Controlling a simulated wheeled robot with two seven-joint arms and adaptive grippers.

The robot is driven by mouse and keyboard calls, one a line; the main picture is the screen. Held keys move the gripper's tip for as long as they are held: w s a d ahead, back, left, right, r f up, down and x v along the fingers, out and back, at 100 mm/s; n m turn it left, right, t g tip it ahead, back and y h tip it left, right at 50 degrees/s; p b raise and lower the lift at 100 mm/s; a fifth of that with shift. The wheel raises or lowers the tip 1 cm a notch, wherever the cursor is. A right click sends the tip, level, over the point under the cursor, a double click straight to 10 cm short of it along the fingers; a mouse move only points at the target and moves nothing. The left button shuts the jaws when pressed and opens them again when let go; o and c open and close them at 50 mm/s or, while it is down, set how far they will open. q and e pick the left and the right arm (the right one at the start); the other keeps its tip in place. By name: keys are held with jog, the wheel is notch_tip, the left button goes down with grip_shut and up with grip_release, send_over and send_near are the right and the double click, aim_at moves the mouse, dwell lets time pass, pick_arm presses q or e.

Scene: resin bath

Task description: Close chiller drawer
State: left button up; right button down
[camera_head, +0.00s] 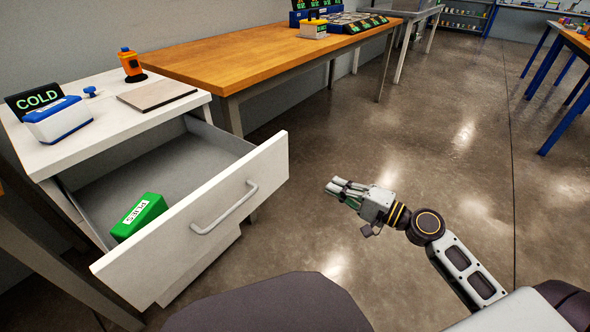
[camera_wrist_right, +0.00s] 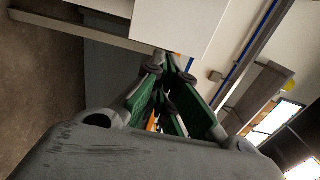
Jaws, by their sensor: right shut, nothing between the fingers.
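The white chiller drawer (camera_head: 205,214) is pulled out of the white cabinet (camera_head: 110,127). Its front panel carries a grey bar handle (camera_head: 225,208). A green box labelled PLIES (camera_head: 140,216) lies inside the drawer near the front. My right gripper (camera_head: 335,188) is shut and empty, to the right of the drawer front and apart from it. In the right wrist view its green-padded fingers (camera_wrist_right: 168,80) come together, with a pale panel (camera_wrist_right: 180,22) beyond them. My left gripper is not in view.
On the cabinet top are a COLD sign (camera_head: 36,100), a blue and white box (camera_head: 58,120), a flat board (camera_head: 156,94) and an orange device (camera_head: 131,66). A wooden bench (camera_head: 240,60) stands behind. The floor right of the drawer is clear.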

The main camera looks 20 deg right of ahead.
jog(key=shift+w, duration=0.1)
jog(key=p, duration=0.1)
send_near(287, 164)
jog(key=shift+x, duration=1.35)
jog(key=shift+p+x, duration=0.35)
jog(key=shift+x, duration=0.4)
jog(key=shift+w+a+r, duration=0.2)
jog(key=shift+w+a, duration=0.1)
jog(key=shift+w, duration=0.15)
jog(key=shift+w+a, duration=0.25)
jog(key=shift+w, duration=0.1)
jog(key=shift+w+a+f+p, duration=0.1)
jog(key=shift+w+a+p, duration=0.15)
jog(key=shift+p, duration=0.1)
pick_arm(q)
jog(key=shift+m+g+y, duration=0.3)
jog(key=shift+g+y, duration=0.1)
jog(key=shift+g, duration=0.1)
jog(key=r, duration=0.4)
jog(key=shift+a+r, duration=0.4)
pick_arm(e)
jog(key=shift+w, duration=0.1)
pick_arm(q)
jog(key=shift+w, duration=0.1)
